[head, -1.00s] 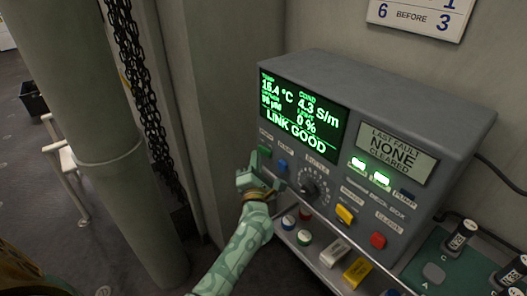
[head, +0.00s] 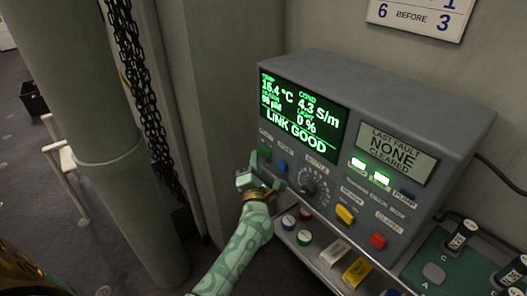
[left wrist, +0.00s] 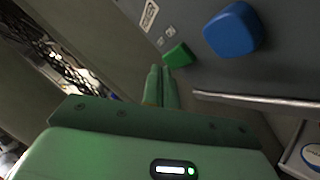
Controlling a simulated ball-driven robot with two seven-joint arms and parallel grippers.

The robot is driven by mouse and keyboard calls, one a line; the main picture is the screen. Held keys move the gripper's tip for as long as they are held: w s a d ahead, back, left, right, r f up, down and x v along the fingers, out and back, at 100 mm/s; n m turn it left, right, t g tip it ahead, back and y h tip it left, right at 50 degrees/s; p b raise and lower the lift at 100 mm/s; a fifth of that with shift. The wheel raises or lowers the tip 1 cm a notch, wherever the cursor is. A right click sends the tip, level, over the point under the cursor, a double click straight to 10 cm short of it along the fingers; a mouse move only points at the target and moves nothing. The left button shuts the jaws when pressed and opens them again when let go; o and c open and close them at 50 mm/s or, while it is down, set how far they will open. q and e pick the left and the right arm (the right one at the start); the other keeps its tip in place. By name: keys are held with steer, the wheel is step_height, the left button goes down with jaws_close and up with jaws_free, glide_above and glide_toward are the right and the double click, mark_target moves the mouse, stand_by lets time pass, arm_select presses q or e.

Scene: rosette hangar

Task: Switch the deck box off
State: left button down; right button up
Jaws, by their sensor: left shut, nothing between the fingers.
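The deck box (head: 400,95) is a grey slanted console. Its screen (head: 303,110) is lit green and reads LINK GOOD. My left gripper (head: 254,162) is shut and empty at the panel's left end, close to the green button. In the left wrist view its fingertips (left wrist: 160,70) point just beside the green button (left wrist: 178,54), with the blue button (left wrist: 233,29) to the right.
A ledge under the panel holds several coloured caps and labelled blocks (head: 334,252). A green tray (head: 455,255) with dark bottles stands at the right. A thick pillar (head: 105,140) and a hanging chain (head: 140,80) are at the left.

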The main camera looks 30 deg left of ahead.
arm_select(q)
steer(key=shift+w, duration=0.15)
steer(key=shift+w+d, duration=0.15)
steer(key=shift+w, duration=0.2)
stand_by(0.8)
steer(key=shift+s, duration=0.5)
